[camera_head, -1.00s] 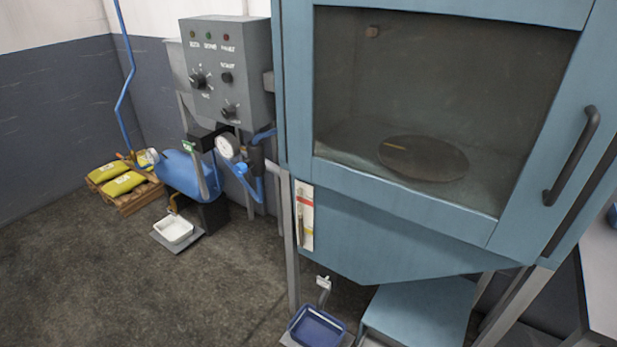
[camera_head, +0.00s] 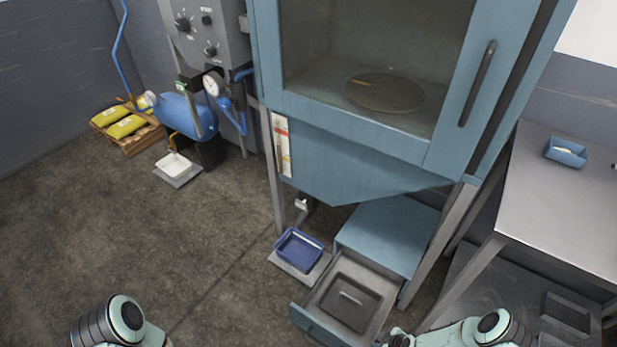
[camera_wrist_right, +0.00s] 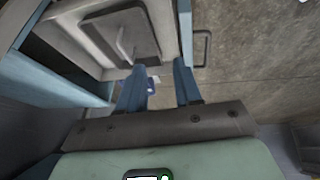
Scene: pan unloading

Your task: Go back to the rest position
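My right gripper (camera_wrist_right: 160,88) shows in the right wrist view with its two blue fingers apart and nothing between them. It is beside an open drawer (camera_wrist_right: 72,48) that holds a dark pan or lid with a raised grip (camera_wrist_right: 124,42). In the head view the pulled-out drawer (camera_head: 312,325) holds the same dark piece (camera_head: 348,300) under the blue cabinet. My arms show at the bottom left and bottom right of the head view. Both grippers are outside that view, and the left one is not seen at all.
A blue cabinet (camera_head: 345,150) with a glass door stands in the middle. A blue tray (camera_head: 299,249) sits left of the drawer. A metal table (camera_head: 570,205) with a small blue tray (camera_head: 566,153) stands right.

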